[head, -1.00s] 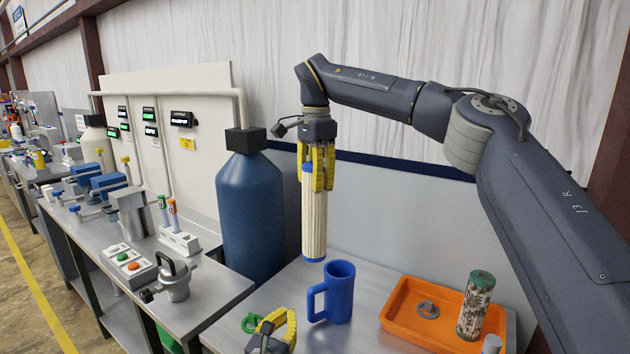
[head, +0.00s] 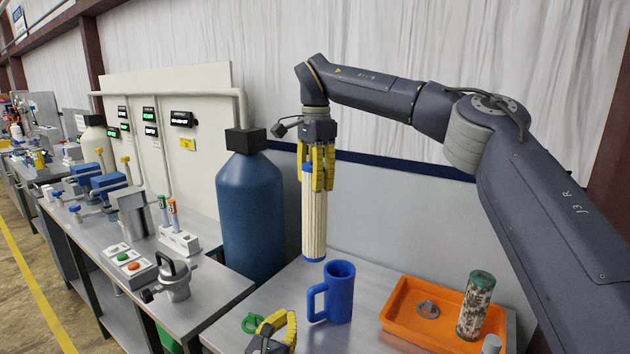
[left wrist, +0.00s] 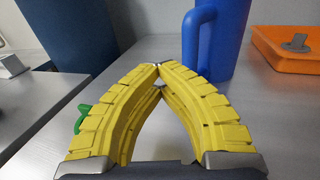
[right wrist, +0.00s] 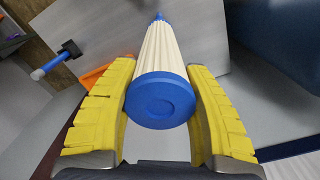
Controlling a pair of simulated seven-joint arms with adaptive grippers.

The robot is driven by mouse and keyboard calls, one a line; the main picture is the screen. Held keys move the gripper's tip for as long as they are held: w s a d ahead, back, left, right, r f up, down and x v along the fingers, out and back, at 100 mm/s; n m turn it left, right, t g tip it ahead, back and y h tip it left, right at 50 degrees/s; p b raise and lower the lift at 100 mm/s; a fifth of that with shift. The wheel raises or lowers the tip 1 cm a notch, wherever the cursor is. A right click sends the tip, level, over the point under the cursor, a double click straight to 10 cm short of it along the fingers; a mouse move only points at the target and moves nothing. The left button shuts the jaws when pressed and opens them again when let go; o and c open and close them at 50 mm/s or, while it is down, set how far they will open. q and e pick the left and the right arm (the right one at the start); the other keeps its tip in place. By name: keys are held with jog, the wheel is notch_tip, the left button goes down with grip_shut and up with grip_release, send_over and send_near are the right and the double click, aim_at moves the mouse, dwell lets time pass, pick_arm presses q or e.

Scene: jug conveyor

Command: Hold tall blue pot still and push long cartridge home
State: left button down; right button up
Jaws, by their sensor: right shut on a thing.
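The tall blue pot (head: 341,292) stands upright on the bench, its handle to the left in the head view. It also shows in the left wrist view (left wrist: 228,40). My right gripper (head: 317,170) is shut on the upper part of the long cartridge (head: 314,225), a pleated cream cylinder with blue ends. The cartridge hangs upright, its lower end near the pot's rim level and slightly left of it, outside the pot. The right wrist view shows the cartridge's blue end cap (right wrist: 160,98) between the fingers. My left gripper (left wrist: 158,68) is shut and empty, short of the pot, fingertips together.
An orange tray (head: 400,325) right of the pot holds a grey part (head: 428,309) and a dirty cartridge with a green top (head: 475,305). A green ring (head: 250,323) lies beside my left gripper. A large blue tank (head: 250,215) stands behind at left.

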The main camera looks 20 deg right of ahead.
pick_arm(q)
jog(key=shift+f, duration=0.1)
dwell(0.3)
jog(key=c, duration=1.7)
grip_release()
jog(key=v, duration=1.2)
jog(key=o, duration=0.4)
jog(key=shift+c, duration=0.2)
jog(key=shift+o, duration=0.9)
jog(key=shift+a+r, duration=0.1)
jog(key=shift+r, duration=0.25)
jog(key=shift+x, duration=5.9)
